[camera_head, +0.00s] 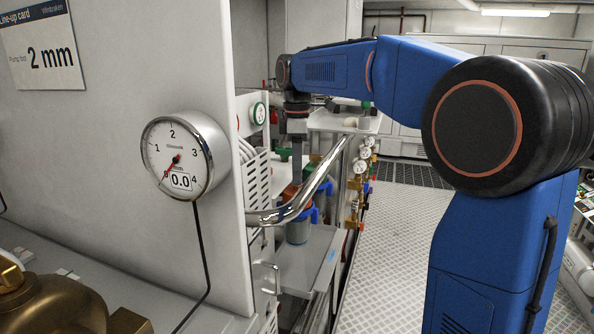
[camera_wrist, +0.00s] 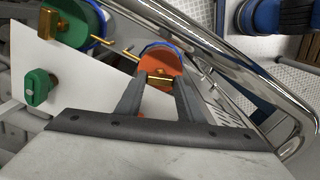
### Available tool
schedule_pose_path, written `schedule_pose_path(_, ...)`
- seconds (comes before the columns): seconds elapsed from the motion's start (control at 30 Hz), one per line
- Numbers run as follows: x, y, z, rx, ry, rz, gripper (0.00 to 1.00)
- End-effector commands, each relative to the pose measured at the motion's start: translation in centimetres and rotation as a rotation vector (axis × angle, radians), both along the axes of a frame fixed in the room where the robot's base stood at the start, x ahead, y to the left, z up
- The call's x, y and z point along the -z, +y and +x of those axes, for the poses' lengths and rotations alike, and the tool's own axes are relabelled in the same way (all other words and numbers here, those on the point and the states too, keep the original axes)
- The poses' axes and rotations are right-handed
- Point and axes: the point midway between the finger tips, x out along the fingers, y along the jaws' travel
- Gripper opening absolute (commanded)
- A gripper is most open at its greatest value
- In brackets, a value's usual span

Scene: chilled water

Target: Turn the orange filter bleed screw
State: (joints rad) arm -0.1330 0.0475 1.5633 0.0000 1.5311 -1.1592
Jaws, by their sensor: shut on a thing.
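The orange filter head (camera_head: 290,191) stands behind the chrome rail in the head view, above a grey bowl (camera_head: 298,232). In the wrist view the orange filter (camera_wrist: 160,58) has a blue rim and lies just beyond my fingertips. My gripper (camera_head: 297,180) points down onto the filter from above. In the wrist view its two fingers (camera_wrist: 160,82) are shut on the small brass-coloured bleed screw (camera_wrist: 161,80), at the filter's near edge. The screw's lower part is hidden between the fingers. Its turn angle cannot be told.
A bent chrome rail (camera_head: 305,195) passes close beside my gripper; it also runs along the right in the wrist view (camera_wrist: 235,60). A green filter (camera_wrist: 85,20) and green knob (camera_wrist: 40,87) lie left. A dial gauge (camera_head: 185,155) is on the cabinet. Gridded floor is clear at right.

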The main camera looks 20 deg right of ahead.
Motion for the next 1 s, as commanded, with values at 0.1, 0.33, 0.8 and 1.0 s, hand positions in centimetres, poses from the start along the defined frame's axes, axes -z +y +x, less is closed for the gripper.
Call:
schedule_pose_path(0.1,-0.1,0.0,0.0,0.0,-0.002,0.0,0.12)
schedule_pose_path(0.33,-0.1,0.0,0.0,0.0,-0.002,0.0,0.46)
schedule_pose_path(0.8,-0.9,0.0,0.1,0.001,-0.002,0.0,0.53)
schedule_pose_path(1.0,-4.1,0.0,0.1,0.001,-0.003,0.0,0.53)
